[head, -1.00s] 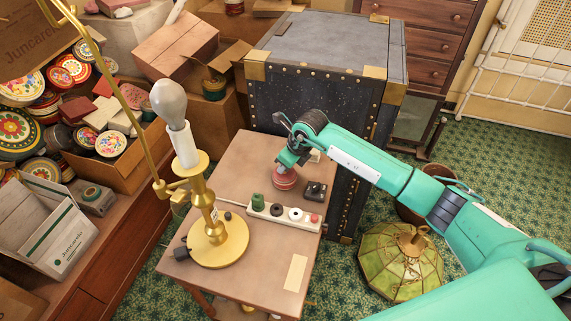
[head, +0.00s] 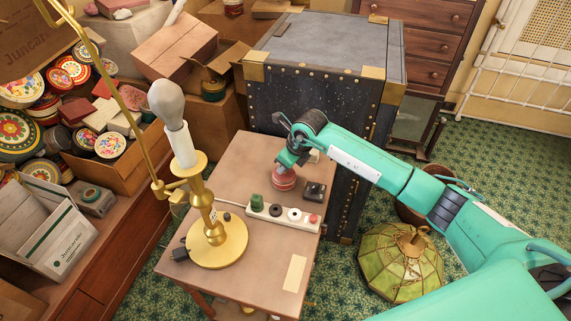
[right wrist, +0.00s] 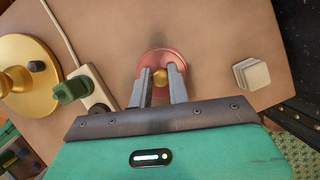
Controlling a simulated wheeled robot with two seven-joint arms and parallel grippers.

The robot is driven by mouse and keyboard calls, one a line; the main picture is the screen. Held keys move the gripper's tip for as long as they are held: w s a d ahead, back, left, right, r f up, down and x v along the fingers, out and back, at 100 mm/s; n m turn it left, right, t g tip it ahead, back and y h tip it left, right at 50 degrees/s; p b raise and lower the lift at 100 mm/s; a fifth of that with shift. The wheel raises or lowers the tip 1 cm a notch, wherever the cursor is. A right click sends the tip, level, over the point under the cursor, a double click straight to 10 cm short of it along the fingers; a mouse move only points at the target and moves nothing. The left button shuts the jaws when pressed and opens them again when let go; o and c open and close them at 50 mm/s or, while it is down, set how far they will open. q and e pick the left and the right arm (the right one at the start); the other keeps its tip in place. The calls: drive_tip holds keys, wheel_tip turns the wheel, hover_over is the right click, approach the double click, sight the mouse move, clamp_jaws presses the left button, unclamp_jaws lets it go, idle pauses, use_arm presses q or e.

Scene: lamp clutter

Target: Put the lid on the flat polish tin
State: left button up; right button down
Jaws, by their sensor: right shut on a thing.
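A round red lid (right wrist: 160,62) with a small brass knob (right wrist: 161,77) shows in the right wrist view. My right gripper (right wrist: 160,84) is shut on the knob, with one finger on each side. In the head view my right gripper (head: 287,163) points down over the small table, with the red round shape (head: 284,180) directly below it. The flat tin cannot be told apart from the lid there, and the lid hides whatever is beneath it. Whether the lid touches a tin or the table I cannot tell. My left gripper is not in view.
On the table (head: 240,150) stand a brass lamp (head: 218,242) with a bare bulb, a white power strip (head: 284,213) with a green plug, and a black box (head: 315,191). A pale block (right wrist: 251,74) lies right of the lid. A dark trunk (head: 310,95) stands behind.

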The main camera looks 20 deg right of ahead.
drive_tip(key=shift+s+d+f+b, duration=0.2)
drive_tip(key=shift+f+b, duration=0.4)
idle(0.3)
idle(0.3)
drive_tip(key=c, duration=1.5)
unclamp_jaws()
drive_tip(key=shift+r, duration=0.1)
drive_tip(key=shift+w+a+r+p, duration=0.2)
drive_tip(key=shift+r+p, duration=0.35)
drive_tip(key=shift+r, duration=0.25)
drive_tip(key=shift+w+a+r+p, duration=0.1)
drive_tip(key=shift+w+r+p, duration=0.05)
drive_tip(key=shift+r+p, duration=1.15)
drive_tip(key=shift+r, duration=0.9)
drive_tip(key=shift+s, duration=0.1)
